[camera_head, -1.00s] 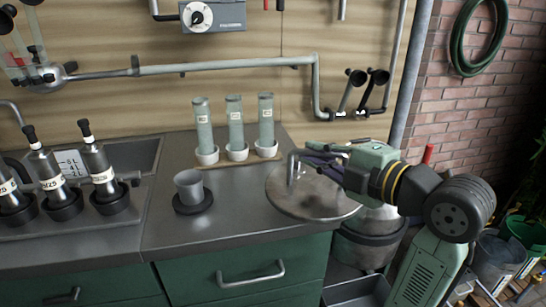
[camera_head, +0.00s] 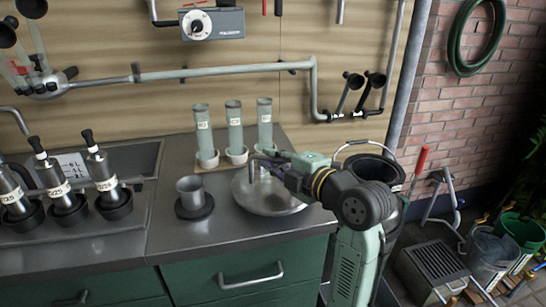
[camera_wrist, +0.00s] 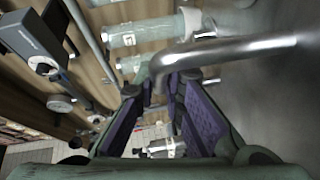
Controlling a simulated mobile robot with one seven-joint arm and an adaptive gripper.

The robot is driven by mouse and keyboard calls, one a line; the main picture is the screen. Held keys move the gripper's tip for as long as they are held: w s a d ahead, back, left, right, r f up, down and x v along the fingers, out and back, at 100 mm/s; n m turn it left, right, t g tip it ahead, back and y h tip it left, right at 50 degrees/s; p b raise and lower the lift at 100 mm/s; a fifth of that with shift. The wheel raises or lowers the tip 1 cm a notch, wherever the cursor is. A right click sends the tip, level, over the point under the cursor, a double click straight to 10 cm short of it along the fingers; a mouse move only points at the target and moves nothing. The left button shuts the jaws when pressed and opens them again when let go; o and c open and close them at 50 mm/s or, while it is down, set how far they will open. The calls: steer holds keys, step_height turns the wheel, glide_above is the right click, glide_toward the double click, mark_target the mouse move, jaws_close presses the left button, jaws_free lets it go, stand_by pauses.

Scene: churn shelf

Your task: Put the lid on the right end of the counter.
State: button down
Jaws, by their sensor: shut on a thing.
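The lid (camera_head: 270,203) is a round, shallow metal disc with an upright bent handle (camera_head: 252,172). It is over the right end of the counter (camera_head: 235,242), close in front of the green-filled tubes. I cannot tell whether it touches the surface or hangs just above it. My gripper (camera_head: 270,165) reaches in from the right and is shut on the handle. In the wrist view the grey handle bar (camera_wrist: 225,48) passes at the tips of the purple-padded fingers (camera_wrist: 168,92), and the lid's grey plate (camera_wrist: 285,95) fills the right side.
Several green tubes in white cups (camera_head: 236,140) stand behind the lid. A grey cup on a dark coaster (camera_head: 191,192) stands left of it. Dark-capped bottles (camera_head: 100,180) are further left. The open churn (camera_head: 372,165) stands right of the counter.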

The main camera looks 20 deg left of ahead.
steer(key=shift+f, duration=0.2)
steer(key=c, duration=1.7)
jaws_free()
steer(key=shift+r, duration=0.1)
